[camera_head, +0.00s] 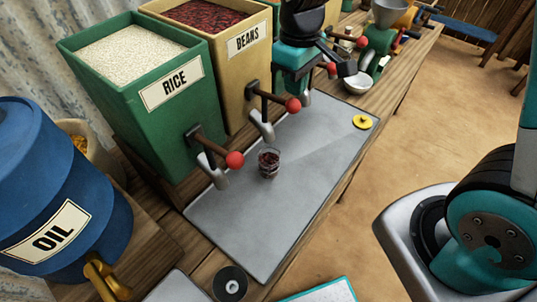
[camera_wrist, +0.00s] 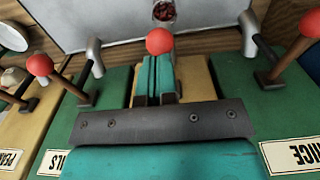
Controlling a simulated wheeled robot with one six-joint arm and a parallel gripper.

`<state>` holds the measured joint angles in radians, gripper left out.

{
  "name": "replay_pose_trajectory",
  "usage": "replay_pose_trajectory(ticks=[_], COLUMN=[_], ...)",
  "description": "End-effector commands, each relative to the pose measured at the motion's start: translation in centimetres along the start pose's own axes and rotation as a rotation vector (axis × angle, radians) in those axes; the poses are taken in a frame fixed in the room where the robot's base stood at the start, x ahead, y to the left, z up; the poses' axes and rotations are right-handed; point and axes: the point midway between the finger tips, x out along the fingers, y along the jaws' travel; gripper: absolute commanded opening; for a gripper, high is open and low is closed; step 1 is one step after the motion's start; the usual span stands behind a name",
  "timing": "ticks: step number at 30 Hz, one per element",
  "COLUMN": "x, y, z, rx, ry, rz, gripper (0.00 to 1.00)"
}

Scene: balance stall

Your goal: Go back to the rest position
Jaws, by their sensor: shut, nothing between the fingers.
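My gripper (camera_wrist: 157,82) shows in the wrist view with its two teal fingers closed together and nothing between them. The fingers lie over the yellow beans bin (camera_wrist: 200,80), which also shows in the head view (camera_head: 238,73). A red lever knob (camera_wrist: 159,41) appears just past the fingertips; whether they touch it I cannot tell. In the head view a dark and teal part of my arm (camera_head: 300,38) hangs right of the beans bin. A small glass of dark red beans (camera_head: 268,164) stands on the grey mat (camera_head: 240,225), apart from the gripper.
The green rice bin (camera_head: 160,110) and blue oil barrel (camera_head: 58,190) stand on the left. Levers with red knobs (camera_head: 234,160) stick out over the mat. A yellow disc (camera_head: 362,122), white bowl (camera_head: 357,83) and green grinder (camera_head: 380,48) are farther back. The mat's front is clear.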

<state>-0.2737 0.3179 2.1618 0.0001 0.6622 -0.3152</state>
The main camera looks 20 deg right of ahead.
Motion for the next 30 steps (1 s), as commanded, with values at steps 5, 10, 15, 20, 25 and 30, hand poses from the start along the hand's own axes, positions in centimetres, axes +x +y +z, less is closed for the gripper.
replay_pose_trajectory(ticks=[5, 10, 15, 20, 25, 30], x=[-0.2, -0.2, -0.2, -0.2, -1.0, -2.8], y=[0.0, 0.0, 0.0, 0.0, -1.6, -6.6], z=[0.0, 0.0, 0.0, 0.0, 1.2, 5.4], rx=[0.000, 0.000, 0.000, 0.000, 0.002, -0.001], ry=[-0.001, 0.000, 0.000, 0.000, 0.037, 0.124], rz=[0.000, 0.000, 0.000, 0.000, -0.036, -0.145], gripper=[0.00, 0.00, 0.00, 0.00, 0.00, 0.00])
